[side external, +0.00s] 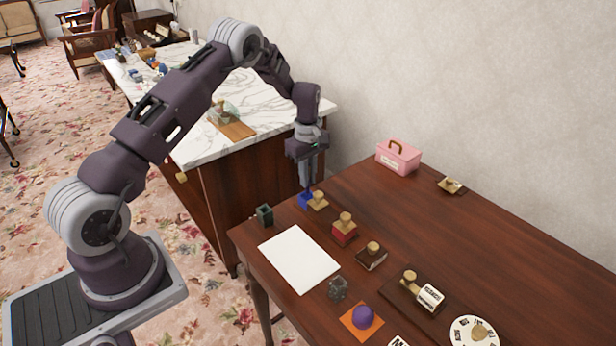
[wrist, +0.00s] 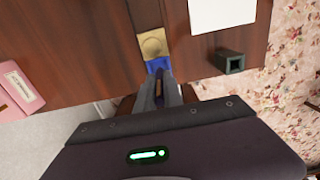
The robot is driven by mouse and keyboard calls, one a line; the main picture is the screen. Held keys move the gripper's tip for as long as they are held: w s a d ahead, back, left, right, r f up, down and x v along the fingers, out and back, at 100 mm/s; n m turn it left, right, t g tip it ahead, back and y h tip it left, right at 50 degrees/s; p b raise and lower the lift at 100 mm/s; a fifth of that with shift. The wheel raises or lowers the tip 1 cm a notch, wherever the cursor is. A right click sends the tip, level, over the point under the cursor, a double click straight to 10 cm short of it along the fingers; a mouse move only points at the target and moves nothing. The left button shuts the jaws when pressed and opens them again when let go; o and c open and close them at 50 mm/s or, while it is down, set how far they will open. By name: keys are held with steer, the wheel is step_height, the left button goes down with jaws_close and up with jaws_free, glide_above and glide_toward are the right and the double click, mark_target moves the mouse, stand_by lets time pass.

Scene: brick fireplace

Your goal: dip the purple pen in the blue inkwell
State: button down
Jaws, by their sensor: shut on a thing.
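The blue inkwell (side external: 304,201) stands near the far left edge of the dark wooden table, with a brass lid (side external: 318,201) beside it. In the wrist view the blue inkwell (wrist: 158,65) shows just past my fingertips, and the brass lid (wrist: 152,44) lies beyond it. My gripper (side external: 306,187) points down right over the inkwell. It is shut on a slim dark thing (wrist: 159,91), which seems to be the purple pen. The fingers hide most of the pen, so I cannot tell whether its tip is inside the inkwell.
A dark green open holder (side external: 265,215) and a white sheet (side external: 299,259) lie nearby. A red inkwell (side external: 344,233) and several stamps are to the right. A purple dome on an orange mat (side external: 361,320) is at the front. A pink box (side external: 398,157) stands by the wall.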

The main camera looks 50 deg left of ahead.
steer(key=shift+r, duration=3.35)
